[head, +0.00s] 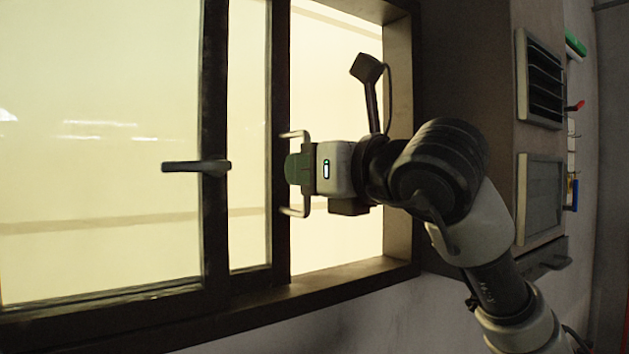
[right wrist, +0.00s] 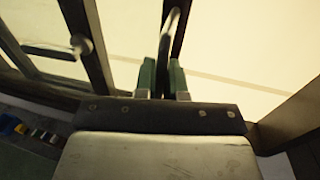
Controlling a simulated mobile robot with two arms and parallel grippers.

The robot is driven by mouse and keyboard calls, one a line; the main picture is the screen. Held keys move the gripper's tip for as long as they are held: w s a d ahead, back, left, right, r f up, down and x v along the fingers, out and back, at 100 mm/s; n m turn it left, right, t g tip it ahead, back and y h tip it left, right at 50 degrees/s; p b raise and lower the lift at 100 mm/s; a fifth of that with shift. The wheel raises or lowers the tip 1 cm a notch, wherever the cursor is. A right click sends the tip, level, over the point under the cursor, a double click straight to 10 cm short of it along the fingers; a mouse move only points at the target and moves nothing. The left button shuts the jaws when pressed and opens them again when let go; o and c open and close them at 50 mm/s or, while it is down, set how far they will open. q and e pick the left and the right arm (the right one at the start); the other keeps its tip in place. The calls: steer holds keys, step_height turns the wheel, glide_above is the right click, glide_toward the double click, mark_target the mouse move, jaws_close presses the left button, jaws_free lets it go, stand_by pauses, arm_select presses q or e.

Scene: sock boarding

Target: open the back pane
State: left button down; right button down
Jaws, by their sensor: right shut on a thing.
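The back pane (head: 250,120) stands partly behind the front pane (head: 100,230), with its dark upright edge near the middle of the head view. A pale bracket handle (head: 297,212) sits on that edge. My right gripper (head: 293,168) is shut on this handle. In the right wrist view, the green-padded fingers of my right gripper (right wrist: 162,80) stand on either side of the handle bar (right wrist: 168,48). A wide bright gap lies between the pane's edge and the right side of the window frame (head: 400,130). My left gripper is not in view.
The front pane has a dark lever handle (head: 190,166) sticking out left of my right gripper. The sill (head: 340,278) runs below. Right of the window, a slatted vent (head: 543,80) and a grey panel (head: 541,198) are on the wall.

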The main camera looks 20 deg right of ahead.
steer(key=shift+a, duration=0.1)
steer(key=shift+s, duration=0.1)
steer(key=shift+a, duration=0.1)
steer(key=c, duration=1.5)
jaws_free()
steer(key=shift+r, duration=0.1)
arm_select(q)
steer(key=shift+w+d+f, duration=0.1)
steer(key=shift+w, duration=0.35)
arm_select(e)
steer(key=shift+s+a, duration=0.1)
steer(key=shift+a, duration=0.05)
